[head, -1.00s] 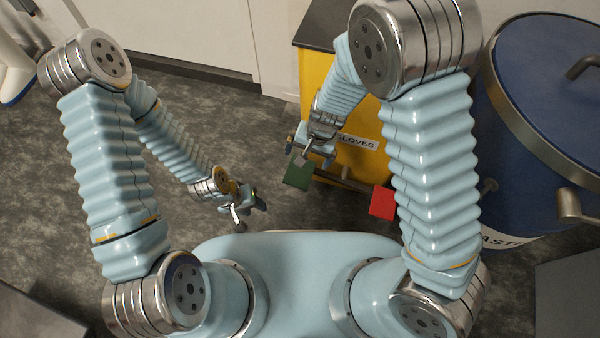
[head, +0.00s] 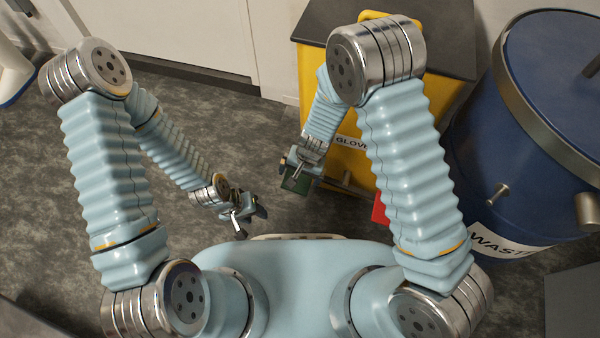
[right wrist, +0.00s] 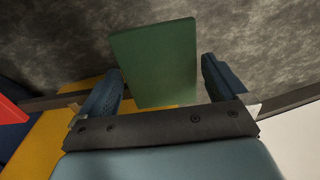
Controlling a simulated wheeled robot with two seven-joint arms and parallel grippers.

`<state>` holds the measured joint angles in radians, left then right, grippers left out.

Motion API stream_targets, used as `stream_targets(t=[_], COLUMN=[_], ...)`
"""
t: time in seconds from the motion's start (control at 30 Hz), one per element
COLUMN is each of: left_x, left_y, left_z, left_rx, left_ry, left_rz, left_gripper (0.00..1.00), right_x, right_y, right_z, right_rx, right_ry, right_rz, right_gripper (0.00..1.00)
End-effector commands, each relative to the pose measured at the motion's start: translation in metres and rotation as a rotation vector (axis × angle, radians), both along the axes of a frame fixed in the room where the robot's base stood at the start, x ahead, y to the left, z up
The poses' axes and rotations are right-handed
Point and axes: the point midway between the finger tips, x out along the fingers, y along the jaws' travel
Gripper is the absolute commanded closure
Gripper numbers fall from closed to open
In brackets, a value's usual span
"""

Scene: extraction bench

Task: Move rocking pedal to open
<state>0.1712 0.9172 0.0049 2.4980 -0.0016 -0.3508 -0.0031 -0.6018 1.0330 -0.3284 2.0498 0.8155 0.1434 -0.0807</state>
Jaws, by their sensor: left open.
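The rocking pedal has a green plate (head: 297,185) at its left end and a red plate (head: 380,209) at its right end, low in front of the yellow glove bin (head: 312,85). The red plate is partly hidden by my right arm. My right gripper (head: 300,168) is at the green plate. In the right wrist view its open fingers stand on either side of the green plate (right wrist: 157,65), which shows between them; I cannot tell whether they touch it. The red plate (right wrist: 10,108) shows at the left edge there. My left gripper (head: 243,215) is open, empty and away from the pedal.
A blue waste drum (head: 530,130) with a metal rim and side handles stands right of the bin. A white cabinet (head: 180,35) is at the back. Dark floor (head: 215,120) is clear between the cabinet and my left gripper.

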Motion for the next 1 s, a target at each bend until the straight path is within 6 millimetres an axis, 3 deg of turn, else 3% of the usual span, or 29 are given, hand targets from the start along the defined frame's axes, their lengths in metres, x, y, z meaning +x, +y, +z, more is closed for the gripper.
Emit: stream_targets(t=[0.07,0.43,0.57,0.67,0.83,0.87,0.9,1.0], left_x=[0.0,0.0,0.0,0.0,0.001,0.001,0.001,0.0], left_y=[0.0,0.0,0.0,0.001,0.003,0.003,0.003,0.003], left_z=[0.0,0.0,0.006,0.022,0.045,0.042,0.027,0.016], left_rx=[0.0,0.0,0.001,0.002,0.008,0.008,0.008,0.007], left_ry=[0.0,0.0,0.0,-0.001,-0.006,-0.007,-0.007,-0.004], left_rz=[0.0,0.0,0.0,0.001,0.004,0.004,0.005,0.004], left_gripper=[0.57,0.57,0.57,0.57,0.57,0.57,0.57,0.57], right_x=[0.0,0.0,0.0,0.0,0.001,0.002,0.002,0.004], right_y=[0.0,0.0,0.001,0.004,0.008,0.009,0.01,0.013], right_z=[0.0,0.0,0.001,0.0,-0.015,-0.024,-0.043,-0.055], right_rx=[0.0,0.0,-0.01,-0.042,-0.121,-0.132,-0.131,-0.125], right_ry=[0.0,0.0,0.004,0.02,0.041,0.042,0.044,0.042], right_rz=[0.0,0.0,0.001,0.002,0.003,0.004,0.0,-0.002], right_gripper=[0.14,0.7,0.7,0.7,0.7,0.7,0.7,0.69])
